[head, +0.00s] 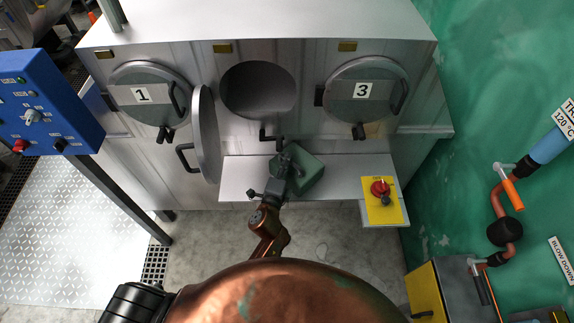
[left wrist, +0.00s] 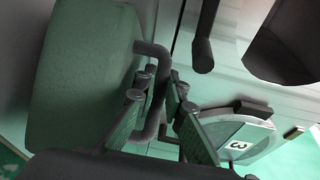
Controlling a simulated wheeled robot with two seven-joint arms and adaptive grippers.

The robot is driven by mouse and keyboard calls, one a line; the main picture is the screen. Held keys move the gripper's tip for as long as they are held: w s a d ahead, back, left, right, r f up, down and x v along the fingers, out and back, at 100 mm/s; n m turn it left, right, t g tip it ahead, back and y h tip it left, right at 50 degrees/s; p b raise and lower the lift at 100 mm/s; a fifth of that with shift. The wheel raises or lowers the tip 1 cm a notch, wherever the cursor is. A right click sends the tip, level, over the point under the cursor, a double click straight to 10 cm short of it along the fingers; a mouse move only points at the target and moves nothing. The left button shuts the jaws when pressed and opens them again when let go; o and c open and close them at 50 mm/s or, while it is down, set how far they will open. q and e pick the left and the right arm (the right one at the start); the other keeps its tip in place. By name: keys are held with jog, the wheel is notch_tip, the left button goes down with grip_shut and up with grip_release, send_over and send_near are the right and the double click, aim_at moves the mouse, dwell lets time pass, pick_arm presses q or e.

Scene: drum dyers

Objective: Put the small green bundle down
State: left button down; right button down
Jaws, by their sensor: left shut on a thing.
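The small green bundle (head: 310,174) is a dull green block with rounded edges, in front of the open middle drum and over the pale shelf (head: 240,172). My left gripper (head: 287,162) is at its left side, shut on it. In the left wrist view the bundle (left wrist: 80,70) fills the upper left, and a bent grey bar at its side passes between my finger pads (left wrist: 158,112). The grip seems to be on this bar. I cannot tell whether the bundle touches the shelf. My right gripper is not in view.
The middle drum opening (head: 258,90) is dark, its round door (head: 207,135) swung out left. Doors 1 (head: 150,78) and 3 (head: 365,75) are closed. A yellow plate with a red button (head: 380,188) stands at the shelf's right end. Bare shelf lies either side of the bundle.

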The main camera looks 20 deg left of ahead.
pick_arm(q)
notch_tip(320, 180, down, 2)
jog(key=shift+f+b, duration=0.15)
jog(key=shift+b, duration=0.15)
jog(key=c, duration=2)
grip_release()
jog(key=shift+f, duration=0.1)
jog(key=s, duration=0.4)
jog(key=s+r, duration=0.1)
jog(key=s, duration=0.7)
jog(key=shift+r, duration=0.15)
